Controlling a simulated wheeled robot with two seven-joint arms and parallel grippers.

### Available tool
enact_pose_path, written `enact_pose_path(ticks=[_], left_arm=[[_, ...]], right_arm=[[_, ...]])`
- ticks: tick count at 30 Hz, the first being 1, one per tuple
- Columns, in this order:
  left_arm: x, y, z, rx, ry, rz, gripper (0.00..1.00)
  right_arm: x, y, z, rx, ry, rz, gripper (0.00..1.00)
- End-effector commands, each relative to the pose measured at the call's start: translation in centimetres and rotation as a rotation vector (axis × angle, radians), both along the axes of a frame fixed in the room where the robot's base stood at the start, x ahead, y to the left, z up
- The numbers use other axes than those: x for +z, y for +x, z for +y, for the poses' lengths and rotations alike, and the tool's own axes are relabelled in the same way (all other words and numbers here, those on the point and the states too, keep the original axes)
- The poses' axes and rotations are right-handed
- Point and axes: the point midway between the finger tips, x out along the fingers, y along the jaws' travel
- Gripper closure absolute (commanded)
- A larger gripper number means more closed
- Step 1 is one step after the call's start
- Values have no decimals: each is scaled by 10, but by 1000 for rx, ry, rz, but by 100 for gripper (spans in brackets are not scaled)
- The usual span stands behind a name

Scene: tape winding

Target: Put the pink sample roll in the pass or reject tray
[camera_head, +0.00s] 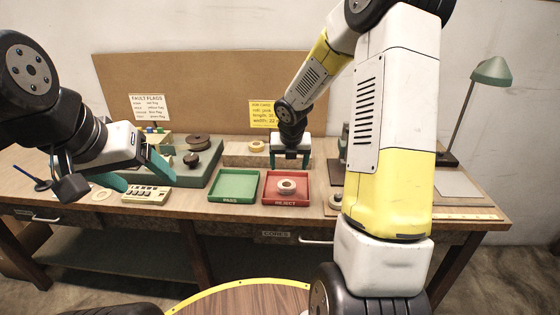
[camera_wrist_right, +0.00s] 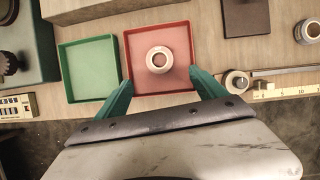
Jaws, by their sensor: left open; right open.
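A small roll with a pale rim and pinkish core (camera_head: 287,186) lies flat in the red REJECT tray (camera_head: 273,200). In the right wrist view the roll (camera_wrist_right: 159,59) sits near the middle of the red tray (camera_wrist_right: 181,82), apart from its walls. The green PASS tray (camera_head: 234,186) stands just left of it and is empty; it also shows in the right wrist view (camera_wrist_right: 91,69). My right gripper (camera_head: 290,165) is open and empty, above the back of the red tray. My left gripper (camera_head: 137,174) is open and empty, at the table's left over the keypad area.
A green-based winding machine (camera_head: 205,165) with dark spools stands behind the left side. A keypad (camera_head: 147,195) lies near the front edge. A yellow card (camera_head: 263,114) is on the back board. Another roll (camera_head: 256,146) sits on a shelf behind the trays. A lamp (camera_head: 491,72) stands right.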

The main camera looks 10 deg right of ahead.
Motion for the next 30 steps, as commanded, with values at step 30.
enact_pose_path(ticks=[30], left_arm=[[0,0,0,0,0,0,26]], right_arm=[[196,-284,47,-2612,1360,169,19]])
